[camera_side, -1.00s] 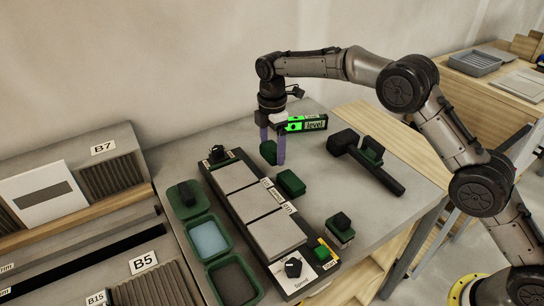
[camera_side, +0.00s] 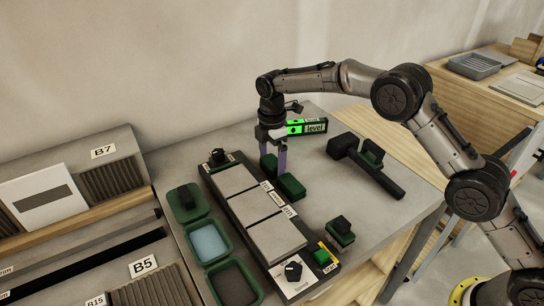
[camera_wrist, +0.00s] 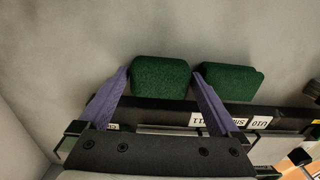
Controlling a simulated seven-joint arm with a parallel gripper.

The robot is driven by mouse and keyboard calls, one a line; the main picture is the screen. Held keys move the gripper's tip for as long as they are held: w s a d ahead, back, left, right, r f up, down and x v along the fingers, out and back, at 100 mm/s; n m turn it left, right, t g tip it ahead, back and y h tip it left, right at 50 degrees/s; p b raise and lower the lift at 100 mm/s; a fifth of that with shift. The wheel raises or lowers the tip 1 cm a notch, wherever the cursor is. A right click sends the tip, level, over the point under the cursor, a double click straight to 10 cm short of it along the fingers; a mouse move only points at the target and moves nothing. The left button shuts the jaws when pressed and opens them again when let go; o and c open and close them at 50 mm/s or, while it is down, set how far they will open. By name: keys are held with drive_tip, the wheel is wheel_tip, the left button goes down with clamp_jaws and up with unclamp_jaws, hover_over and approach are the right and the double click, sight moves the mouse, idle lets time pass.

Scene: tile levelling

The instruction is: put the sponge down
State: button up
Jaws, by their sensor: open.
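A dark green block that looks like the sponge (camera_side: 268,164) sits low at my gripper's fingertips beyond the row of grey tiles, apparently on the grey bench. In the wrist view the sponge (camera_wrist: 160,77) lies between the tips of my two purple fingers. My gripper (camera_wrist: 160,75) is open, with small gaps beside the block. In the side view my gripper (camera_side: 273,163) points straight down and partly hides the sponge. A second green block (camera_side: 291,187) lies close to the right; in the wrist view it (camera_wrist: 232,82) is just beyond my right finger.
A tile fixture (camera_side: 253,211) with a dial runs beside the blocks. Green trays, one with blue contents (camera_side: 209,243), stand left of it. A black-handled green block (camera_side: 340,232) and a black mallet-like tool (camera_side: 375,172) lie right. A green-lit level display (camera_side: 307,128) stands behind my gripper.

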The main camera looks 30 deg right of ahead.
sight(273, 160)
wheel_tip(273, 160, up, 12)
drive_tip(key=shift+r, duration=0.15)
idle(0.3)
drive_tip(key=s+d+r+m+t, duration=0.1)
drive_tip(key=s+d+r+m, duration=0.4)
drive_tip(key=s+r, duration=0.3)
drive_tip(key=s+d+r+m+t, duration=0.2)
drive_tip(key=s+d+r+m, duration=0.25)
drive_tip(key=s, duration=0.65)
drive_tip(key=s+d+f+m+t, duration=0.1)
drive_tip(key=s+d+f+m, duration=0.1)
drive_tip(key=s, duration=0.9)
drive_tip(key=s+d+f+m+t, duration=0.1)
drive_tip(key=s+f+m, duration=0.4)
drive_tip(key=s, duration=0.6)
drive_tip(key=shift+d+f+m+t, duration=0.3)
drive_tip(key=shift+d+m, duration=0.45)
